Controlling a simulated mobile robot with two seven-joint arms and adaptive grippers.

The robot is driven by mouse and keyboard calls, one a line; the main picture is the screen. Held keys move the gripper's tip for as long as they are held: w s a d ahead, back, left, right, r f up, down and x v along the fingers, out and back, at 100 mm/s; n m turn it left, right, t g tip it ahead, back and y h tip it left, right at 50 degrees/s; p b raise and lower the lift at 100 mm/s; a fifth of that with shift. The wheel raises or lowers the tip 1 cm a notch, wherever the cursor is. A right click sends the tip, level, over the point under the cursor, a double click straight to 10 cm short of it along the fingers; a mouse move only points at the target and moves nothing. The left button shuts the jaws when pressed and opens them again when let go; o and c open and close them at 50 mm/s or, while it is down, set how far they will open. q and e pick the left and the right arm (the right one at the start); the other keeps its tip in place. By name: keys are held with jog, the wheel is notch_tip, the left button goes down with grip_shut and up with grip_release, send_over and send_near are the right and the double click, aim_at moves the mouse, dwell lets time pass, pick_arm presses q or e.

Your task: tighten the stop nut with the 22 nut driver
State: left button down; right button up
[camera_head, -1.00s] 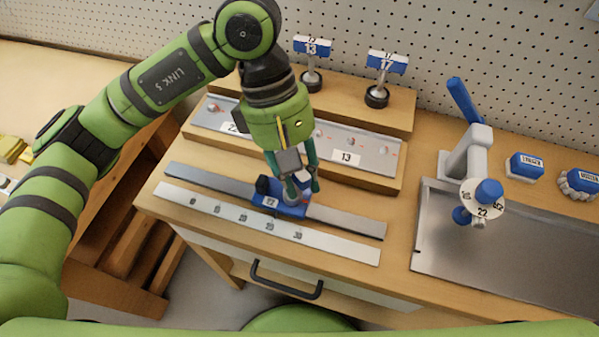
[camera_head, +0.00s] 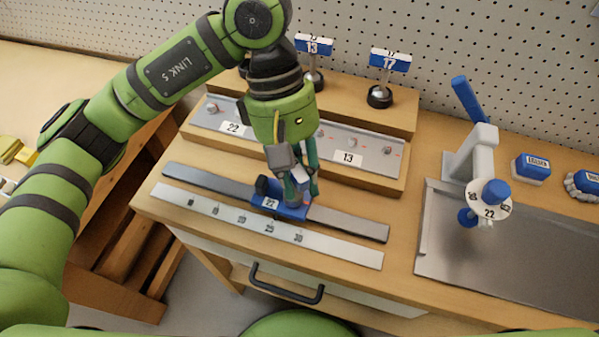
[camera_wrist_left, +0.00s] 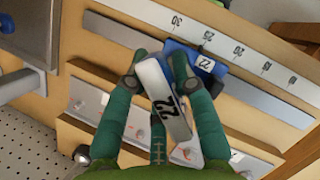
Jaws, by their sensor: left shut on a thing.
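The blue stop (camera_head: 268,203), tagged 22, sits on the dark rail (camera_head: 345,221) beside the numbered scale (camera_head: 335,246). It also shows in the left wrist view (camera_wrist_left: 207,66). My left gripper (camera_head: 300,186) points down over the right part of the stop. Its fingers are shut on the 22 nut driver (camera_wrist_left: 161,97), whose white 22 plate faces the left wrist view. The driver's lower end is at the stop. The stop nut is hidden, so I cannot tell how the driver sits on it.
Drivers 13 (camera_head: 314,45) and 17 (camera_head: 390,60) stand on the back wooden step. A sloped metal panel (camera_head: 330,143) with 22 and 13 labels lies behind the rail.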

aim_at(299, 171)
pick_arm(q)
jog(key=shift+s+m+y+b, duration=0.1)
jog(key=shift+m+y+b, duration=0.2)
jog(key=shift+m+b, duration=0.9)
jog(key=shift+b, duration=0.1)
jog(key=shift+a+m+y+b, duration=0.1)
jog(key=shift+m+y+b, duration=0.2)
jog(key=shift+m+b, duration=0.1)
jog(key=shift+s+m+g, duration=0.1)
jog(key=shift+m+g, duration=0.2)
jog(key=shift+m, duration=0.3)
jog(key=shift+n+b, duration=0.4)
jog(key=shift+b, duration=0.1)
jog(key=shift+r, duration=0.2)
jog(key=shift+r+p, duration=1.15)
jog(key=shift+r, duration=0.95)
